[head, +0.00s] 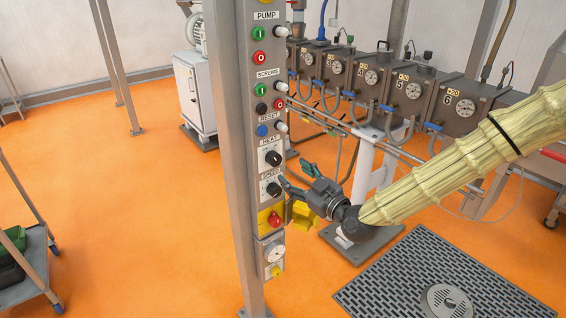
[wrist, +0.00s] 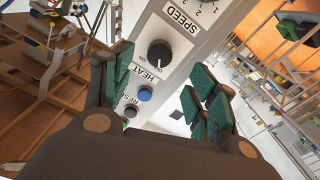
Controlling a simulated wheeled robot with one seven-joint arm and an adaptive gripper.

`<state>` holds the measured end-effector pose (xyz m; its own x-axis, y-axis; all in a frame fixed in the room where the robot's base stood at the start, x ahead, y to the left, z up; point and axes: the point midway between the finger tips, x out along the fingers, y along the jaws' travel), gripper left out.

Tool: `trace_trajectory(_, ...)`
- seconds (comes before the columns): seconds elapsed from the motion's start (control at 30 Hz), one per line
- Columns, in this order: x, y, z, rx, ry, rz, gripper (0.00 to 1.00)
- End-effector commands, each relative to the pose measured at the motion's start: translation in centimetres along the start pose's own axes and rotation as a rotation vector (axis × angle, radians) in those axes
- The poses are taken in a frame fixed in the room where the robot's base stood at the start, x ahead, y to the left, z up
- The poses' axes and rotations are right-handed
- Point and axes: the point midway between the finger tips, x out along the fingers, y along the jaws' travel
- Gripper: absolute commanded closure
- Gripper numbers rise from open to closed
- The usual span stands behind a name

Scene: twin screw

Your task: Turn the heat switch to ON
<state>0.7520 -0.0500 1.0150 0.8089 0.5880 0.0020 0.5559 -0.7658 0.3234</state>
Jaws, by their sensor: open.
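The heat switch (head: 273,157) is a round black knob under the HEAT label on the grey control column. In the wrist view, where the panel appears turned over, the heat knob (wrist: 159,54) shows between the finger pads, with small OFF and ON marks beside it. Which mark it points to is too small to tell. My gripper (head: 296,178) is open and empty, just right of the column, near the height of the heat and speed knobs. In the wrist view my gripper (wrist: 157,80) has its green pads spread wide, apart from the knob.
The speed knob (head: 273,189) is just below the heat switch, and a red emergency button (head: 274,220) is lower. The blue reset button (head: 262,130) and several other buttons sit above. A machine with gauges (head: 413,91) stands behind. The orange floor left of the column is mostly clear.

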Motion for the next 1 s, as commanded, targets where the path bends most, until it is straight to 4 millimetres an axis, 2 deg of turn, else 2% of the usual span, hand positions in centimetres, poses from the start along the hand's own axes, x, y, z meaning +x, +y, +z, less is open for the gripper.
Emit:
trace_trajectory(0.3,5.2,0.0,-0.2,0.001,0.000,-0.001,0.42)
trace_trajectory(0.5,7.5,-0.1,-0.1,0.002,-0.001,-0.001,0.42)
trace_trajectory(0.7,8.3,-0.1,0.0,0.003,-0.002,-0.001,0.42)
trace_trajectory(0.97,8.3,0.0,0.1,0.003,-0.002,0.000,0.42)
trace_trajectory(1.0,8.3,0.0,0.1,0.003,-0.002,0.000,0.49)
